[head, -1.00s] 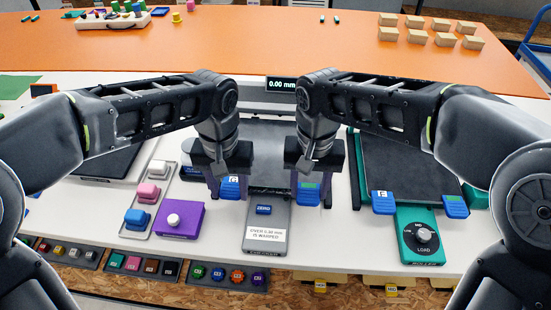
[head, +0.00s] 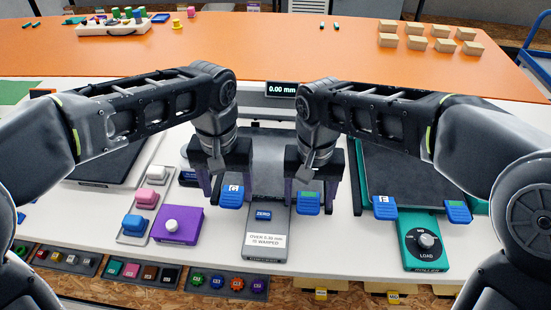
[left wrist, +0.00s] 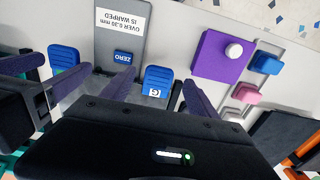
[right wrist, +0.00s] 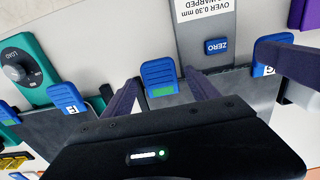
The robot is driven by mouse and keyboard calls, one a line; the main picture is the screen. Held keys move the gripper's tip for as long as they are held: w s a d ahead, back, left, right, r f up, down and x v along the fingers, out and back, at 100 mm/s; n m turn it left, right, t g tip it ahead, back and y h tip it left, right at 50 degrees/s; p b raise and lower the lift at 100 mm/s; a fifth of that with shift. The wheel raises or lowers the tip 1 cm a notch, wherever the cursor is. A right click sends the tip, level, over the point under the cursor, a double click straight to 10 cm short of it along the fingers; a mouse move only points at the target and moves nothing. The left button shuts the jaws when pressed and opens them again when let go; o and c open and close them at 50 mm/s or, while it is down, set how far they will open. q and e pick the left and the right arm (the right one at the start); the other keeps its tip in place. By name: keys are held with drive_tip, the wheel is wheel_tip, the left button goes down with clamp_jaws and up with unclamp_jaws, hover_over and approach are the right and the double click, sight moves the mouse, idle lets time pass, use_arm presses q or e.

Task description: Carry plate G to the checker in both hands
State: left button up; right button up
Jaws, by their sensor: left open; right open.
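Plate G is a dark flat plate (head: 268,170) with two blue tabs along its front edge. It lies on the grey checker (head: 267,243), which has a blue ZERO button and a display (head: 281,88) reading 0.00 mm. My left gripper (head: 226,193) is open, with its fingers on either side of the G tab (left wrist: 157,80). My right gripper (head: 312,193) is open, with its fingers on either side of the tab with a green label (right wrist: 160,77). My grippers hide parts of the plate.
Plate E (head: 407,172) lies to the right on a teal roller unit (head: 424,242) with a LOAD knob. A purple box (head: 178,224) with a white knob and a tray of coloured buttons (head: 135,230) stand left. An orange table (head: 250,50) is behind.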

use_arm(q)
wheel_tip(320, 180, up, 4)
drive_tip(key=shift+r, duration=0.2)
use_arm(e)
wheel_tip(320, 180, up, 8)
drive_tip(key=shift+f, duration=0.2)
idle(0.5)
use_arm(q)
drive_tip(key=shift+f, duration=0.1)
use_arm(e)
drive_tip(key=shift+f, duration=0.1)
